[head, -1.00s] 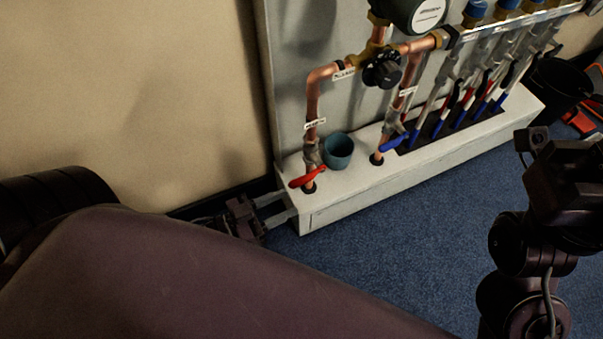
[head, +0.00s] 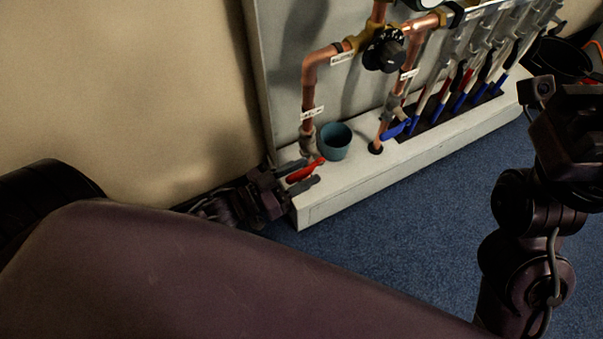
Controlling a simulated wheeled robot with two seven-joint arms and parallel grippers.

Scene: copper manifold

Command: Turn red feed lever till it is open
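The red feed lever (head: 306,169) sits on a valve at the foot of the left copper pipe (head: 309,97). It points out from the pipe, to the lower left. My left gripper (head: 311,171) reaches in from the left, low over the white base. Its two fingers are apart, one on each side of the red lever's handle. I cannot tell whether either finger touches it. My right arm stands at the right edge; its wrist shows but its fingertips do not.
A teal cup (head: 335,142) stands on the white base (head: 345,180) right beside the red lever. A blue lever (head: 395,129) is on the pipe to the right, with several blue- and red-handled levers beyond. Blue carpet (head: 410,215) in front is clear.

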